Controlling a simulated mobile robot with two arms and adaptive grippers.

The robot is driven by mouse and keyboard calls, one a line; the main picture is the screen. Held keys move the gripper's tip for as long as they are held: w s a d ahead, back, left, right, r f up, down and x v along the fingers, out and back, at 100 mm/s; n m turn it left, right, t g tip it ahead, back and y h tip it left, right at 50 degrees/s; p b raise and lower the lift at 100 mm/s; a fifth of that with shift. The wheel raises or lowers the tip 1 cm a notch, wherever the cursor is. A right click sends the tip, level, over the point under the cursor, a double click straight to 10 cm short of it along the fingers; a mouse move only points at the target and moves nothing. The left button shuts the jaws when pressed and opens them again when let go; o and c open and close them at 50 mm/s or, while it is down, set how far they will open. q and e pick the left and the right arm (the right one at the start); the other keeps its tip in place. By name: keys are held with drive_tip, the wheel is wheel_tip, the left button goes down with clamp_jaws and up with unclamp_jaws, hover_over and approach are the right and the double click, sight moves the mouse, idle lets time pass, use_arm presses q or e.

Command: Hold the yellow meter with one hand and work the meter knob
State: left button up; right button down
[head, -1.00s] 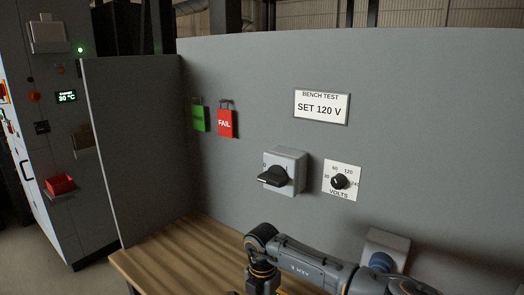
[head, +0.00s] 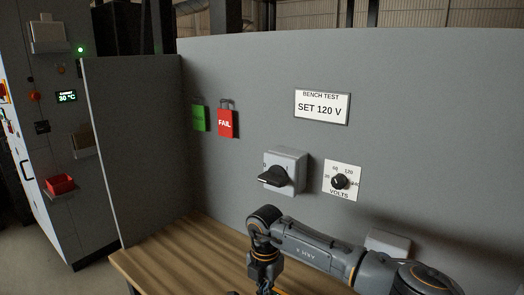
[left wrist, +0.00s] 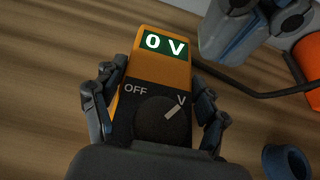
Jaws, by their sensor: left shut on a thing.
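The yellow meter (left wrist: 164,70) is in the left wrist view, over the wooden bench. Its green display reads 0 V. Its round black meter knob (left wrist: 150,123) has a white pointer mark aimed up and right, towards the V label; OFF is at its upper left. My left gripper (left wrist: 160,110) is shut on the meter, with dark fingers on both its sides. The lower part of the meter is hidden behind the gripper's palm. In the head view one of my arms bends down at the bottom edge, its hand out of frame. My right gripper is not clearly seen.
The wooden bench (head: 185,255) stands before a grey panel. The panel holds a rotary switch (head: 287,160), a VOLTS dial (head: 352,194), a SET 120 V sign (head: 321,107), a green tag (head: 199,118) and a red FAIL tag (head: 225,124). A cable (left wrist: 255,93) runs right from the meter.

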use_arm(q)
drive_tip(key=shift+s+f, duration=0.1)
drive_tip(key=shift+f, duration=0.15)
use_arm(e)
drive_tip(key=shift+r, duration=0.75)
use_arm(q)
drive_tip(key=o, duration=1.4)
drive_tip(key=shift+o, duration=0.5)
drive_tip(key=shift+r, duration=0.1)
use_arm(e)
drive_tip(key=shift+w, duration=0.1)
use_arm(q)
drive_tip(key=shift+r, duration=0.1)
